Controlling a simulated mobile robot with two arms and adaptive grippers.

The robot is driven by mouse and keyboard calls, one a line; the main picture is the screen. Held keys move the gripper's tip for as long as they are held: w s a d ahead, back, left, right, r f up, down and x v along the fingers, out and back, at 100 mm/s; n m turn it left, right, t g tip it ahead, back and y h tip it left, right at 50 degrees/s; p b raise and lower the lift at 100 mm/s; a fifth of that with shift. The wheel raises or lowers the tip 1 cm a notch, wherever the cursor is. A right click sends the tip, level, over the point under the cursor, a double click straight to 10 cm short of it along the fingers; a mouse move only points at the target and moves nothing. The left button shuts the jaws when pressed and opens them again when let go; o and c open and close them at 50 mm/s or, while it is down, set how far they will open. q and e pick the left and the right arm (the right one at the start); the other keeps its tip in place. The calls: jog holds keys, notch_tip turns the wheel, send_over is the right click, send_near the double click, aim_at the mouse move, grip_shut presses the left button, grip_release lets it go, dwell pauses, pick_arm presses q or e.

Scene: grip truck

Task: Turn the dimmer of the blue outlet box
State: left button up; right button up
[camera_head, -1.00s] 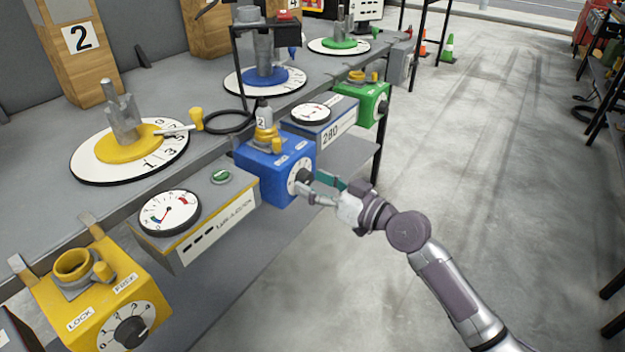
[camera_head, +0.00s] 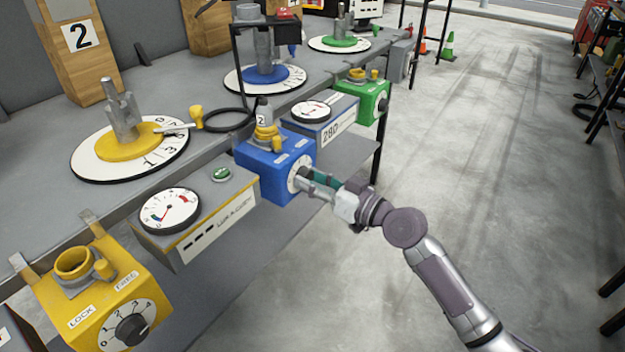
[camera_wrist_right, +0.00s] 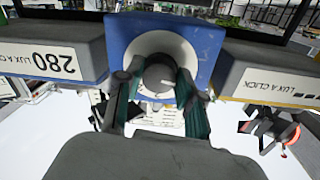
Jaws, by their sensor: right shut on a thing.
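The blue outlet box (camera_head: 272,171) is mounted at the bench's front edge, with a yellow fitting on top. Its dimmer is a dark round knob on a white dial (camera_head: 293,181) on the face toward my right arm. My right gripper (camera_head: 309,180) is at that face, shut on the knob. In the right wrist view the blue box (camera_wrist_right: 205,35) fills the middle top, and the dark knob (camera_wrist_right: 159,74) sits between the two fingers of my right gripper (camera_wrist_right: 158,88). The dial's markings are partly hidden. My left gripper is not in view.
A yellow outlet box (camera_head: 105,290) with its own knob is at the lower left. A green outlet box (camera_head: 371,103) is farther back. Gauge boxes (camera_head: 208,222) stand between them along the bench edge. The floor (camera_head: 480,150) on the right is clear.

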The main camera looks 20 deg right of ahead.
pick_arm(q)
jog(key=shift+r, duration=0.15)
pick_arm(e)
jog(key=shift+r+m+p, duration=0.1)
jog(key=shift+m+p, duration=0.35)
jog(key=shift+m, duration=0.25)
jog(key=m+p, duration=0.3)
jog(key=m, duration=0.3)
jog(key=shift+r+g, duration=0.1)
jog(key=shift+g, duration=0.2)
jog(key=m+p, duration=0.3)
jog(key=m, duration=0.3)
jog(key=shift+m, duration=0.4)
pick_arm(q)
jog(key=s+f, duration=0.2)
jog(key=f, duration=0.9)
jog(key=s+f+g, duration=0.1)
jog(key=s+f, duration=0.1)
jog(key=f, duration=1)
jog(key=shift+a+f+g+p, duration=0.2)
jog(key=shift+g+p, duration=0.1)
jog(key=shift+p, duration=0.15)
pick_arm(e)
jog(key=shift+d+m, duration=0.1)
jog(key=shift+m, duration=0.5)
jog(key=o, duration=1.1)
jog(key=shift+o, duration=0.2)
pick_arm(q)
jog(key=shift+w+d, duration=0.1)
